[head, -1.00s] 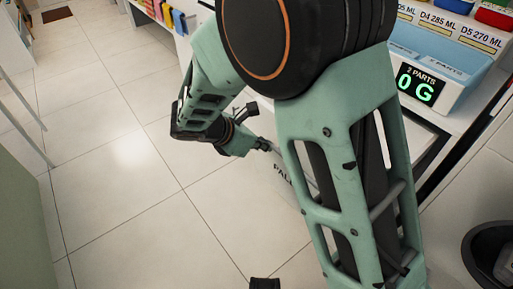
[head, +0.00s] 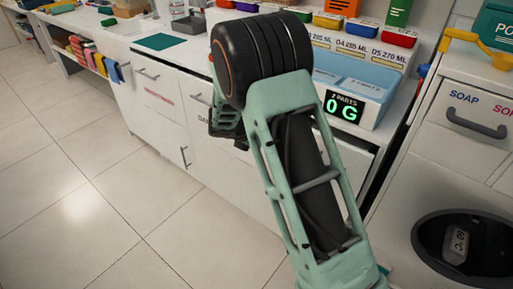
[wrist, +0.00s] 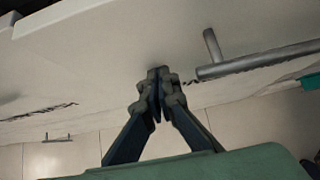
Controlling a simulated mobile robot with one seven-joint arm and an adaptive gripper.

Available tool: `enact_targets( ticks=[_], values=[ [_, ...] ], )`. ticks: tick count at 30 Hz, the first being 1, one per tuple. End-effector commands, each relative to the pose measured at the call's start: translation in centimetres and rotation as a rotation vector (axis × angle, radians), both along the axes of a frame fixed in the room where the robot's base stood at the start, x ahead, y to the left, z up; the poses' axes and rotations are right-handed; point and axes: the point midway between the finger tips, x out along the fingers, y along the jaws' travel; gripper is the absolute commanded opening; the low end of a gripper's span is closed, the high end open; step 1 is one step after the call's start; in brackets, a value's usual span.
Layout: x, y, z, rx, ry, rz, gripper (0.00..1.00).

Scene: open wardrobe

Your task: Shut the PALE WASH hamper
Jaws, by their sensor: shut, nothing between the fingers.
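My gripper (wrist: 158,75) is shut and empty in the wrist view. Its fingertips are at a broad white panel (wrist: 110,50); I cannot tell whether they touch it. The panel bears dark lettering, too slanted to read, and a grey bar handle (wrist: 258,60) is to the right of the fingertips. In the head view, my arm covers my fingertips and much of the white front (head: 240,182) below the scale, where the PALE WASH hamper appears to be. Its label is hidden there, and I cannot tell how far it stands open.
A blue scale tray (head: 355,85) reading 0 G stands on the counter above. White cabinets with handles (head: 147,75) run left. A washer with a dark round door (head: 475,250) and soap drawer (head: 475,125) is at right. The tiled floor (head: 90,220) at left is clear.

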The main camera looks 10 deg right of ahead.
Motion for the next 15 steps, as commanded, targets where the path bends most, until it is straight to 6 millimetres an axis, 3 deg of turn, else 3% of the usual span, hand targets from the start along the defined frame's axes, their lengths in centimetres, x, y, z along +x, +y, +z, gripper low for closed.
enact_targets(
  ticks=[15],
  values=[
    [1.6, -1.7, 0.1, -0.002, -0.003, -0.001, 0.00]
  ],
)
